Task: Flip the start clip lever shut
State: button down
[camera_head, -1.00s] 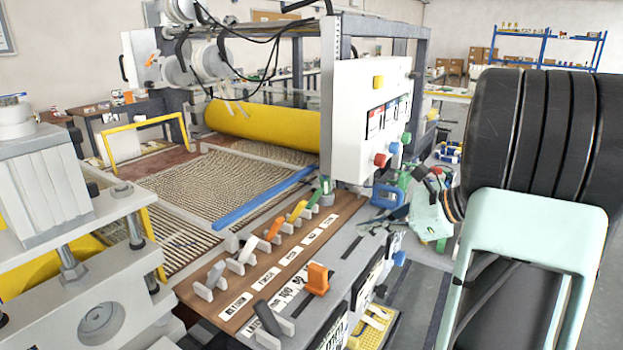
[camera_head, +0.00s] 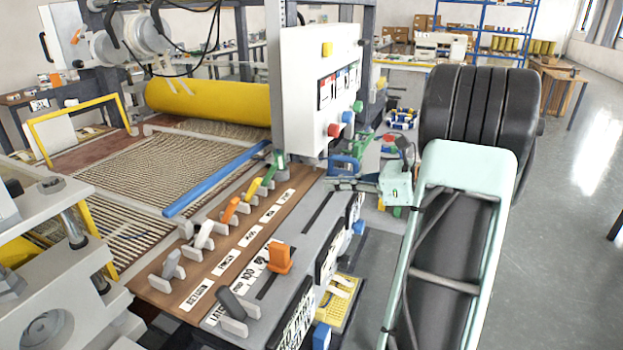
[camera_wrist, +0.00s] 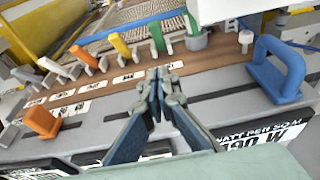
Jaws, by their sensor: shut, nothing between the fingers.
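A row of clip levers stands on the brown strip: grey (camera_head: 172,265), white (camera_head: 204,234), orange (camera_head: 230,210), yellow (camera_head: 253,188) and green (camera_head: 270,168). A dark grey lever (camera_head: 231,304) leans in a bracket at the near end of the grey panel. The labels are too small to tell which is the start clip. In the wrist view my gripper (camera_wrist: 160,80) is shut and empty over the grey panel, its tips toward the strip, in front of the green lever (camera_wrist: 157,37) and yellow lever (camera_wrist: 120,46). It touches no lever that I can see.
A blue handle (camera_wrist: 283,65) stands to the right of my gripper. An orange slider knob (camera_head: 280,256) sits on the grey panel. A white control box (camera_head: 318,90) rises behind the far end. Open floor lies at the right.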

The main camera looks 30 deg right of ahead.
aim_at(273, 174)
jog(key=x, duration=0.9)
jog(key=shift+w+a+r+p, duration=0.45)
jog(key=shift+w+a+r, duration=0.25)
jog(key=shift+w, duration=0.2)
jog(key=shift+w+a+r, duration=0.3)
jog(key=shift+w+a, duration=0.15)
jog(key=shift+w, duration=0.1)
jog(key=shift+r+p, duration=0.2)
jog(key=shift+p, duration=0.25)
